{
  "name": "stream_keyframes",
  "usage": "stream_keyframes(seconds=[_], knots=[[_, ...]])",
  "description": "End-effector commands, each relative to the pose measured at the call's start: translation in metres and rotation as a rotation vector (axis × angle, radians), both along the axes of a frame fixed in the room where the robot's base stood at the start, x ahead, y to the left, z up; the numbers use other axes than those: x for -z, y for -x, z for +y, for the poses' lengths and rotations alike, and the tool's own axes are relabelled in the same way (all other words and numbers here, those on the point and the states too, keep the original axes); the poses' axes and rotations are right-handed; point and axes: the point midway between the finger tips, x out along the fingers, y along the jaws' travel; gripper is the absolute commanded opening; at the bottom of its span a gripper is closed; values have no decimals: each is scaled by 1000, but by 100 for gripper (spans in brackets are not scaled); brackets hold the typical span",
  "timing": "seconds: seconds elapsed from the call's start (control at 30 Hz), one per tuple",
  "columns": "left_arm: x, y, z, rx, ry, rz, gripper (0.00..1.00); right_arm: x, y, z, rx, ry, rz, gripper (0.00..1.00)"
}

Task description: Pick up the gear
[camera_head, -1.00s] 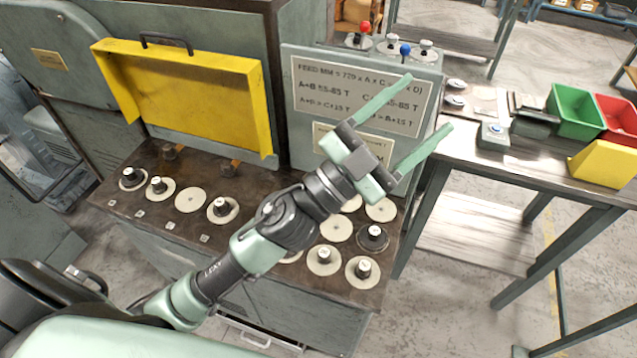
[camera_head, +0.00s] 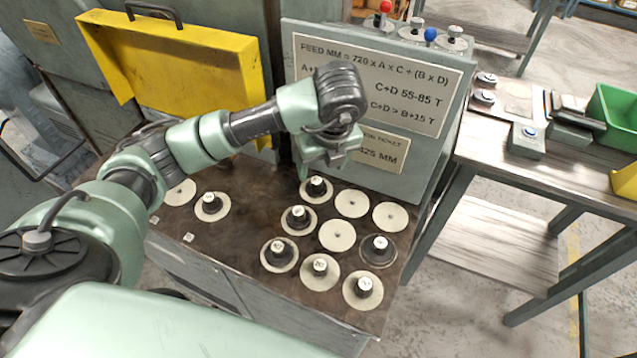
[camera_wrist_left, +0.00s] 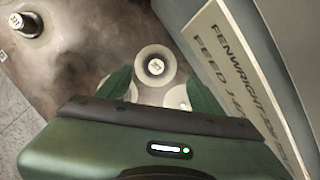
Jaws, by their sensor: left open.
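Several pale round gears lie on the brown machine top, some with a dark hub standing up. The back-row gear with a dark hub (camera_head: 317,190) lies just below my left gripper (camera_head: 322,168). This gear also shows in the left wrist view (camera_wrist_left: 155,66), between and beyond the two green fingers. My left gripper is open and empty, pointing down at it. Other gears lie close by, one hubbed gear in front (camera_head: 298,220) and a flat one to the right (camera_head: 351,203). Which gear the task means cannot be told. My right gripper is not in view.
A sign panel (camera_head: 420,125) rises right behind the back gears. A yellow guard (camera_head: 190,55) hangs at the left behind my arm. A bench (camera_head: 490,150) with a green bin (camera_head: 615,110) stands at the right.

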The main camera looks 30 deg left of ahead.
Motion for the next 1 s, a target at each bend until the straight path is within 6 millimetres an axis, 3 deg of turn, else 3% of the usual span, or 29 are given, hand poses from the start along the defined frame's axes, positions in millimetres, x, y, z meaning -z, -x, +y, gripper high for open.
stream_keyframes(seconds=[0.5,0.8,0.87,1.0], knots=[[63,-7,18,1,0,6,66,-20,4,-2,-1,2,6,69],[69,-9,18,3,1,2,66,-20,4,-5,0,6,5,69],[69,-9,18,3,1,2,52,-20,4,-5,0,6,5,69],[69,-9,18,3,1,2,13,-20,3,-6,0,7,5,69]])
